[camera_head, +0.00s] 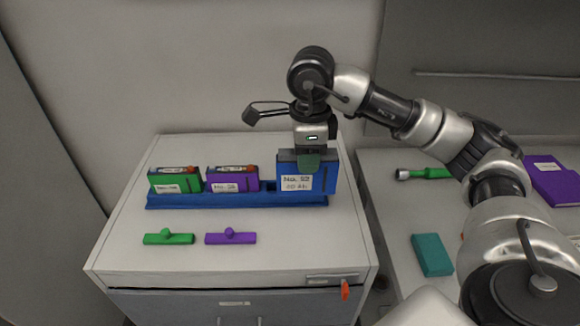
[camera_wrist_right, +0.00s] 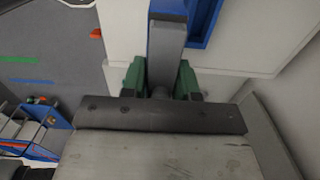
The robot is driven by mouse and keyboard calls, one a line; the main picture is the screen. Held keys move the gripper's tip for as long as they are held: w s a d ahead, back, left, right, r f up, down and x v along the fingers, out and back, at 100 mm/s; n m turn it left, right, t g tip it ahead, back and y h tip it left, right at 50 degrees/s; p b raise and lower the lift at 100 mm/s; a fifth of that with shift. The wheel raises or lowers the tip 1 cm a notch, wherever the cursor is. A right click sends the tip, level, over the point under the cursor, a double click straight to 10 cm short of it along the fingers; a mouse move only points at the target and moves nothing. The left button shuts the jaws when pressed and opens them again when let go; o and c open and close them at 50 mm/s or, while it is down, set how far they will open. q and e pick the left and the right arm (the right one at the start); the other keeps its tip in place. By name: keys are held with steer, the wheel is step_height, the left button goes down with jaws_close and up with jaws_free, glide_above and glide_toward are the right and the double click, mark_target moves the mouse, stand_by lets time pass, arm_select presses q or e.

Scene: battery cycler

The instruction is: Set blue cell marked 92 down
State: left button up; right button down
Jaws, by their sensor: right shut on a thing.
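The blue cell (camera_head: 318,185) with a white label, its number small and hard to read, is upright at the right end of the blue rack (camera_head: 240,200). My right gripper (camera_head: 308,162) is above it, its green fingers shut on its dark grey top. In the right wrist view the fingers (camera_wrist_right: 161,80) flank the cell's grey top (camera_wrist_right: 166,45), and part of the blue rack (camera_wrist_right: 205,22) shows beside it. I cannot tell whether the cell is fully seated in the rack or slightly above it. My left gripper is not in view.
A green cell (camera_head: 176,181) and a purple cell (camera_head: 233,180) stand in the rack to the left. A green bar (camera_head: 168,239) and a purple bar (camera_head: 230,239) lie in front on the cabinet top (camera_head: 280,250). A teal box (camera_head: 432,255) lies on the right-hand surface.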

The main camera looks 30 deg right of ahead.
steer(key=w+f+p, duration=0.1)
steer(key=w+f, duration=0.1)
steer(key=w+d+f+p, duration=0.1)
steer(key=w+f, duration=0.2)
steer(key=w+f+p, duration=0.2)
steer(key=f, duration=0.1)
steer(key=shift+w+d+f, duration=0.1)
steer(key=shift+w+d, duration=0.3)
steer(key=shift+f, duration=0.25)
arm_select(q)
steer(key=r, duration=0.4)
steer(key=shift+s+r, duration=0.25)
arm_select(e)
steer(key=c, duration=1.3)
jaws_free()
steer(key=shift+f, duration=0.15)
steer(key=o, duration=0.5)
steer(key=shift+c, duration=0.2)
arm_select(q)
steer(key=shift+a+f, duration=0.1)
